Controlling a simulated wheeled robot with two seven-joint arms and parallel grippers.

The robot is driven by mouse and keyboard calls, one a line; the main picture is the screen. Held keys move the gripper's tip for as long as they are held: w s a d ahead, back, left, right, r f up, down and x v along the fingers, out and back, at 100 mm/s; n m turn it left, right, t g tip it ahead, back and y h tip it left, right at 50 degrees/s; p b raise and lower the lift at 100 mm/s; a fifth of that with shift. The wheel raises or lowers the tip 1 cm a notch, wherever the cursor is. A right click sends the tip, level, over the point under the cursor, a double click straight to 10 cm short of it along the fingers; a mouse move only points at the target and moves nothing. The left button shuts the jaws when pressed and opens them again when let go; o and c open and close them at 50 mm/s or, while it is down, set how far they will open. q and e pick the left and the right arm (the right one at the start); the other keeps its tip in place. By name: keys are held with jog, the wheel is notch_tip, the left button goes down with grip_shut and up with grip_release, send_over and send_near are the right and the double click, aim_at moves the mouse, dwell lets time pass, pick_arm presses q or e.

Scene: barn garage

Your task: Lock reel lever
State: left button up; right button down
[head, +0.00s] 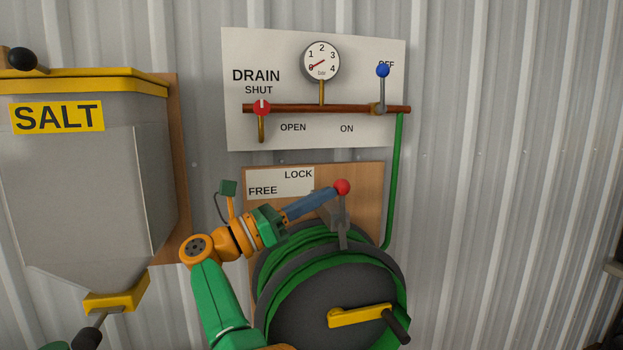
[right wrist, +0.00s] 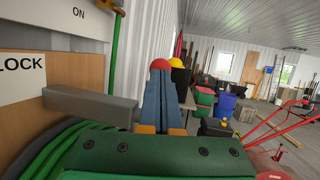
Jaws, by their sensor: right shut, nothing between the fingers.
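The reel lever is a grey arm (head: 342,225) with a red ball knob (head: 342,187), standing nearly upright above the hose reel (head: 320,300). The knob is below and right of the word LOCK on the white label (head: 298,183); FREE is at lower left. My right gripper (head: 328,192) is shut and empty, its blue fingertips at the knob's left side. In the right wrist view the red knob (right wrist: 161,65) shows just beyond the closed fingers (right wrist: 163,100), and a grey bar (right wrist: 90,105) is left of them. I cannot tell whether they touch. My left gripper is not in view.
The reel's yellow crank (head: 358,316) sticks out at lower right. The drain panel (head: 350,140) with gauge and pipe is above. A grey salt hopper (head: 90,180) stands left of my right arm. The corrugated wall to the right is mostly clear.

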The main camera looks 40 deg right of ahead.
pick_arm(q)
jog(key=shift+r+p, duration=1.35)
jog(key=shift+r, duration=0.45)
pick_arm(e)
jog(key=shift+s+d+r+m+t+y, duration=0.3)
jog(key=shift+d+r+y, duration=0.2)
jog(key=shift+y, duration=0.3)
jog(key=shift+f, duration=0.1)
